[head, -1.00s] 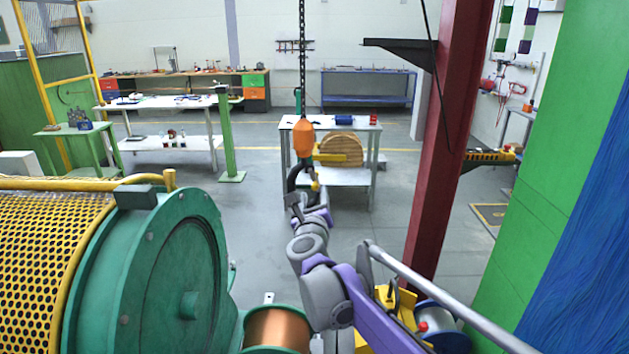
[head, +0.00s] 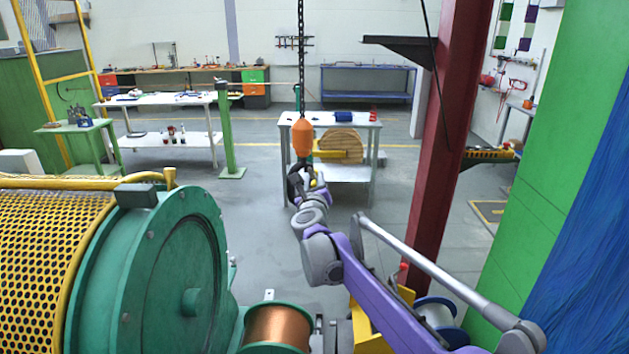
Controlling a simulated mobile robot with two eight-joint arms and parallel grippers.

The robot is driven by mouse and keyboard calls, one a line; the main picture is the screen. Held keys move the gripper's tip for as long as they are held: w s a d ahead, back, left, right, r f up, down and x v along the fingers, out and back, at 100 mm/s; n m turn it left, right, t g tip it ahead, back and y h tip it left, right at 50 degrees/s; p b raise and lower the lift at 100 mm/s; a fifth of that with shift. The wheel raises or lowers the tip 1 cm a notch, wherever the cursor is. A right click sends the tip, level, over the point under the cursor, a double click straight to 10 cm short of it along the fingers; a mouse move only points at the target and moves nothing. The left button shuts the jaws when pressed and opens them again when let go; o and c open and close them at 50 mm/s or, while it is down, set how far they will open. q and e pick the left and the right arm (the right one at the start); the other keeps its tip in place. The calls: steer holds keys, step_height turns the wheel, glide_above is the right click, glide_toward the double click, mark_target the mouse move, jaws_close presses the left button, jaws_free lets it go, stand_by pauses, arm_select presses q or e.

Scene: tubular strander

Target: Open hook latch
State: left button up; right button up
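An orange hook block (head: 302,139) hangs on a dark chain in the middle of the head view. The dark hook (head: 294,179) hangs below it, with a small yellow part beside it that may be the latch. My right gripper (head: 299,190) is up at the hook, at the far end of my purple and grey arm. It overlaps the lower part of the hook in the picture, and I cannot tell whether it touches. Its fingers are too small and covered to show whether they are open. My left gripper is out of view.
A green drum machine with a yellow mesh guard (head: 60,245) fills the left. A copper spool (head: 277,327) sits below. A dark red column (head: 440,150) stands right of my arm. A white table (head: 362,124) with a wooden reel is behind the hook.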

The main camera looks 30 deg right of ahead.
jaws_close()
